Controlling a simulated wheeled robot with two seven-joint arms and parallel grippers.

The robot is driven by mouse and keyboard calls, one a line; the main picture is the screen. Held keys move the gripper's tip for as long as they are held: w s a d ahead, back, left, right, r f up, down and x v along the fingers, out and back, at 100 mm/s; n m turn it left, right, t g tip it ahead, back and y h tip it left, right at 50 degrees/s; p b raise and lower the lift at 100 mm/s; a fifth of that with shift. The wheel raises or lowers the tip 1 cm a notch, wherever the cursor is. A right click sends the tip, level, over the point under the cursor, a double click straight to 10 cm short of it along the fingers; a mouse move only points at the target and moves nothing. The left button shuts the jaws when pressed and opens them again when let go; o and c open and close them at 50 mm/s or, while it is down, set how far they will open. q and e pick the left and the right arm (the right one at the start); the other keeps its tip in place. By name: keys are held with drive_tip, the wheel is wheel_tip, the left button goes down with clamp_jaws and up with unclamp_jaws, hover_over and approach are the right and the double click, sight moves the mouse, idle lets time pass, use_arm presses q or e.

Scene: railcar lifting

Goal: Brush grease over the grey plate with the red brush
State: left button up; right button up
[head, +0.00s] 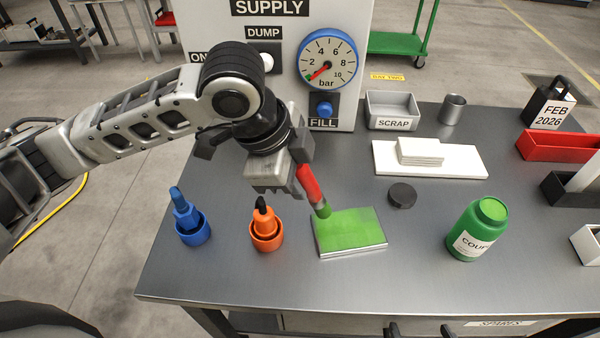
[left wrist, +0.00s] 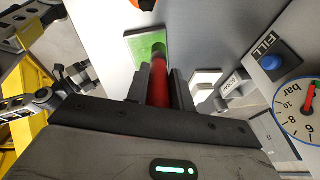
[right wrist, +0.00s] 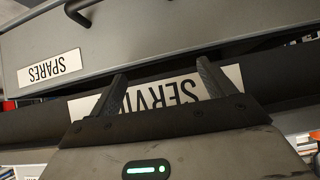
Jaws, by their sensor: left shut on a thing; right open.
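My left gripper (head: 294,178) is shut on the red brush (head: 309,184), which tilts down to the right. It also shows between the fingers in the left wrist view (left wrist: 158,85). The brush's green tip is at the upper left part of the plate (head: 352,252); I cannot tell whether it touches. The plate lies flat on the table, its top mostly covered in green grease, with grey showing at its edges. A green bottle (head: 478,230) with a green top stands to the right. My right gripper (right wrist: 160,92) is open and empty, facing the bench front below the tabletop.
Blue (head: 188,218) and orange (head: 266,228) holders with tools stand left of the plate. A dark round cap (head: 402,195) lies right of it. The supply box (head: 300,60), scrap bin (head: 394,110) and white slabs (head: 430,160) are behind. The table's front strip is clear.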

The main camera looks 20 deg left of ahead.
use_arm(q)
drive_tip(key=shift+r, duration=2.5)
